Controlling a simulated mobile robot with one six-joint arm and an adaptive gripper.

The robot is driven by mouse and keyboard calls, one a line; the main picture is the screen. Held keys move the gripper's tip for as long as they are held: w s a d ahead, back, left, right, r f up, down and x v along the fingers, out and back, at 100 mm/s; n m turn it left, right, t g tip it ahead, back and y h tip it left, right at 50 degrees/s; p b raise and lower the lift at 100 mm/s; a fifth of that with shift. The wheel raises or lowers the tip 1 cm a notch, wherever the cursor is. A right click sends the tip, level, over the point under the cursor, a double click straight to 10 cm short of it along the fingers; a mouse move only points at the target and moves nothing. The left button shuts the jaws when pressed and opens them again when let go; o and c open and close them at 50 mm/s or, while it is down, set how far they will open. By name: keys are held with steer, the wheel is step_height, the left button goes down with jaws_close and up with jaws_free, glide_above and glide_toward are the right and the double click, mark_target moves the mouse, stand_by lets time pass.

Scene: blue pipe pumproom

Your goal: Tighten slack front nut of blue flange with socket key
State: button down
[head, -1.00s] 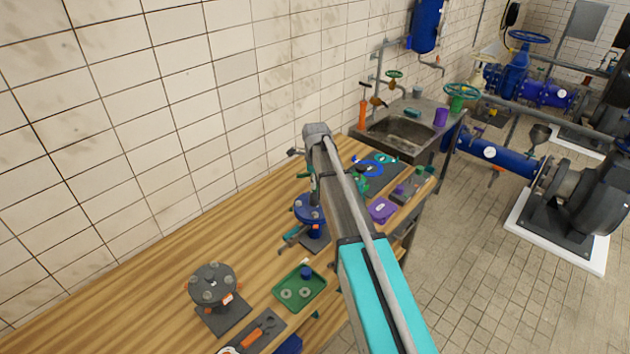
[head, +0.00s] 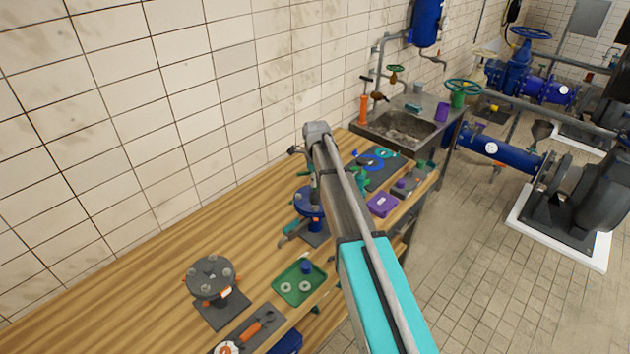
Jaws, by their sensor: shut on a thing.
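The blue flange (head: 309,203) stands on a dark base plate on the wooden bench, with pale nuts on its top. My arm crosses in front and hides its right side. My gripper (head: 314,181) is below the arm's end, just above the flange and mostly hidden by the arm. It is shut on a slim grey upright piece, apparently the socket key; its lower end seems to be at the flange top. I cannot tell whether it sits on the front nut, or whether that nut is slack.
A dark grey flange (head: 211,277) stands nearer on the bench. A green tray (head: 300,285) holds washers and a blue part. A purple box (head: 382,204) and a dark mat (head: 375,172) are beyond my arm. The tiled wall borders the bench.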

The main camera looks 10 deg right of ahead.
mark_target(317, 191)
steer(key=shift+f+b, duration=0.6)
steer(key=shift+f, duration=0.2)
steer(key=shift+f+b, duration=1.1)
steer(key=m, duration=0.6)
stand_by(0.3)
steer(key=shift+d, duration=0.2)
stand_by(0.3)
